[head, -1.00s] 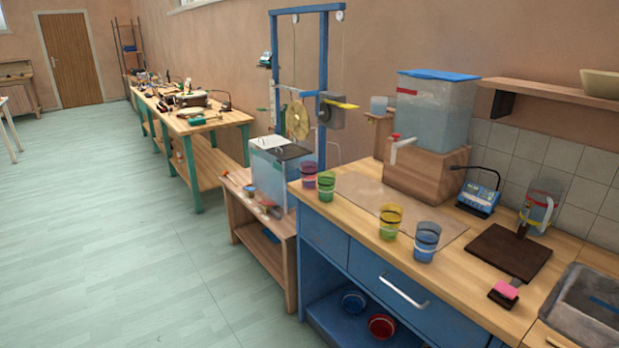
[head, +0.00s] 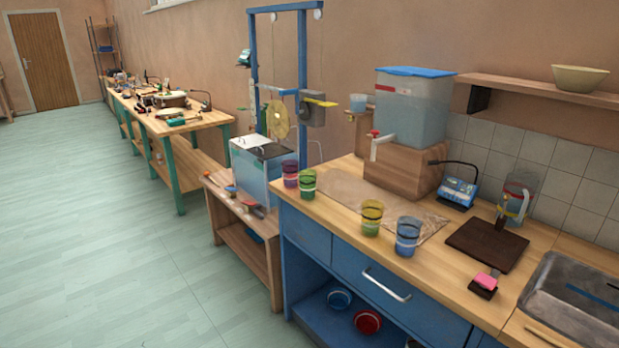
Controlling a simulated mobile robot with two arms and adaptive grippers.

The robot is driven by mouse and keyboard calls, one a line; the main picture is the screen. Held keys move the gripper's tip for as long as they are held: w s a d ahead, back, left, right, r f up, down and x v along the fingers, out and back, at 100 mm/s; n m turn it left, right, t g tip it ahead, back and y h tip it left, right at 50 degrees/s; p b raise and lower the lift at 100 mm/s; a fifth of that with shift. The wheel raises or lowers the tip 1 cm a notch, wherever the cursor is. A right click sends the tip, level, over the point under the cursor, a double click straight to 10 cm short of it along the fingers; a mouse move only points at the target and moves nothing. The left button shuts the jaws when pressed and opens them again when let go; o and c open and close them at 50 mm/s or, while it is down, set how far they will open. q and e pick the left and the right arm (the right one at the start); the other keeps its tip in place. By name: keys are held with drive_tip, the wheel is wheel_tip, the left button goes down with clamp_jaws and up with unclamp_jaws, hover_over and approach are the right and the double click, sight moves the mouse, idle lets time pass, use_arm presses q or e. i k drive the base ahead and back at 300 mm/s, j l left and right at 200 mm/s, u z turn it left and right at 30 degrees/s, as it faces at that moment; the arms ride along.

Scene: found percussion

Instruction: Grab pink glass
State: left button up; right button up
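The pink glass (head: 290,174) stands upright at the far left end of the wooden counter (head: 457,301). A green glass (head: 308,184) stands close beside it to the right and partly overlaps it in the view. A yellow glass (head: 371,217) and a blue glass (head: 408,236) stand further right along the counter. Neither of my grippers shows in the head view.
A water tank (head: 412,108) with a tap sits on a wooden block behind the glasses. A low bench (head: 228,204) with a clear box (head: 262,165) adjoins the counter's left end. A sink (head: 575,300) is at the right. The floor (head: 130,260) at the left is clear.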

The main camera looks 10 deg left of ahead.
sight(289, 168)
drive_tip(key=i+j+z, duration=0.2)
drive_tip(key=j+z, duration=0.25)
drive_tip(key=i+j+z, duration=0.15)
drive_tip(key=z, duration=0.3)
drive_tip(key=j, duration=0.1)
